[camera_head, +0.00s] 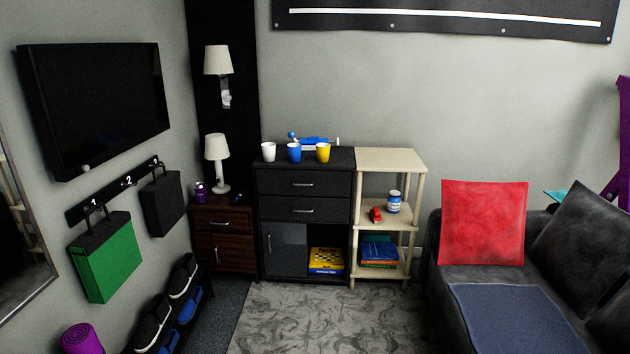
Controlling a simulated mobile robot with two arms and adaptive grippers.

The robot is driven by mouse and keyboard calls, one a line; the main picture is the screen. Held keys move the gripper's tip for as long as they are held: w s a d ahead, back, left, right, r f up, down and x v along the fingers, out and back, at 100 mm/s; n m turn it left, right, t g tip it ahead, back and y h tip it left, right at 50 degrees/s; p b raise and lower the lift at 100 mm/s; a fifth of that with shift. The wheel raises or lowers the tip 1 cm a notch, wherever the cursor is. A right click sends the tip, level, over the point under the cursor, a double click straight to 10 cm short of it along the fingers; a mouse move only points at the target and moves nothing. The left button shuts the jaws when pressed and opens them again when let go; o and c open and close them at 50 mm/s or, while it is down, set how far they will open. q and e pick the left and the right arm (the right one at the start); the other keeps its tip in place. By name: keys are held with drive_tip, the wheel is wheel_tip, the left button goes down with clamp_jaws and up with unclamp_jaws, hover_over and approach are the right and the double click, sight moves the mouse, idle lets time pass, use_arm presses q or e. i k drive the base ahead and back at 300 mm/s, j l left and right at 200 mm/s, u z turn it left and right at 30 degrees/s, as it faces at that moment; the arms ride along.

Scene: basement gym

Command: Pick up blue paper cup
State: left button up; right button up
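The blue paper cup (294,153) stands upright on top of the dark cabinet (303,168) against the far wall. A white cup (268,152) stands to its left and a yellow cup (323,152) to its right, with gaps between them. A blue and white object (314,141) lies behind the cups; I cannot tell what it is. Neither of my grippers shows in the head view.
A light wooden shelf (392,160) adjoins the cabinet on the right. A wooden nightstand (222,212) with a lamp (218,160) stands on its left. A dark sofa (455,275) fills the right. The patterned rug (320,315) before the cabinet is clear.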

sight(294, 148)
drive_tip(key=i+l, duration=0.1)
drive_tip(key=i, duration=0.6)
drive_tip(key=i+l, duration=0.1)
drive_tip(key=i, duration=0.65)
drive_tip(key=i+l, duration=0.1)
drive_tip(key=i, duration=0.6)
drive_tip(key=i+l+u, duration=0.2)
drive_tip(key=i, duration=0.2)
drive_tip(key=i+l+u, duration=0.15)
drive_tip(key=i, duration=0.25)
drive_tip(key=i+l+u, duration=0.2)
drive_tip(key=i, duration=0.2)
